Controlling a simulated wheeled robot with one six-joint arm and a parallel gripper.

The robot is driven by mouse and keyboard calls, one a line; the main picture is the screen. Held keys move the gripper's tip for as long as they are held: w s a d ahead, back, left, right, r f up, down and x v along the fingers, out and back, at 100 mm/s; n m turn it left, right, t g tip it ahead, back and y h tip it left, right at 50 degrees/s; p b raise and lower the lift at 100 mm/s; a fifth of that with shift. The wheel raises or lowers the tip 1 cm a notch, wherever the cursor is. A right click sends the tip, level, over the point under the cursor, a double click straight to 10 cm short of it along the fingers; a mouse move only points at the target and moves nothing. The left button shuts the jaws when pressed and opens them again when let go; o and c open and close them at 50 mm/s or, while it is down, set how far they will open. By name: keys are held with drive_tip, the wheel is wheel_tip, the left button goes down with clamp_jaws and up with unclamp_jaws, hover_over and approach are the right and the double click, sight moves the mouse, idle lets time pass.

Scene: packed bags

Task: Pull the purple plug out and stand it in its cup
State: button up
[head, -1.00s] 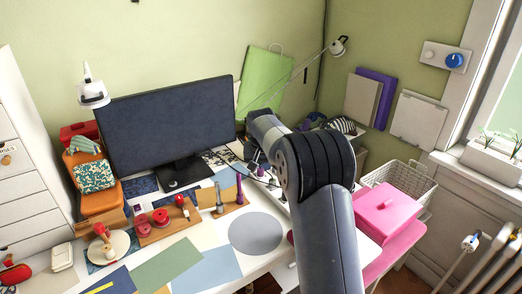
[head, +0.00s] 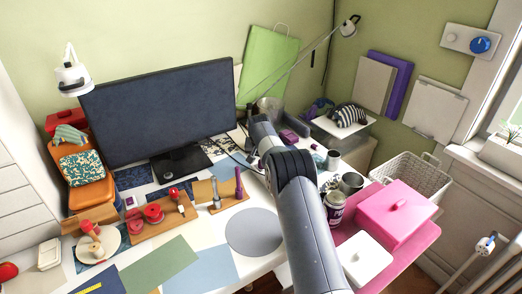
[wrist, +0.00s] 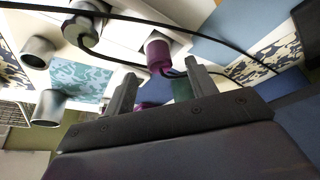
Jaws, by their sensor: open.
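In the wrist view, a purple plug (wrist: 158,52) with a black cable sits at a pale panel or block, beyond and between my fingertips. My gripper (wrist: 162,80) is open, with nothing seen held between its fingers. A gap seems to remain between the fingers and the plug. In the head view, my arm hides the gripper and most of the plug's area. I cannot tell which cup belongs to the plug.
The monitor (head: 160,115) stands at the back of the desk. A wooden rack (head: 160,222) with red items and a purple upright piece (head: 239,183) is left of my arm. Grey cups (head: 351,183) and a pink box (head: 396,212) are right. Black cables cross the wrist view.

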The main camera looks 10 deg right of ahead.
drive_tip(key=shift+x, duration=1.95)
drive_tip(key=shift+c, duration=0.2)
clamp_jaws()
drive_tip(key=shift+r+p, duration=0.1)
drive_tip(key=shift+p, duration=0.2)
drive_tip(key=shift+r+p, duration=0.95)
drive_tip(key=shift+r, duration=1.45)
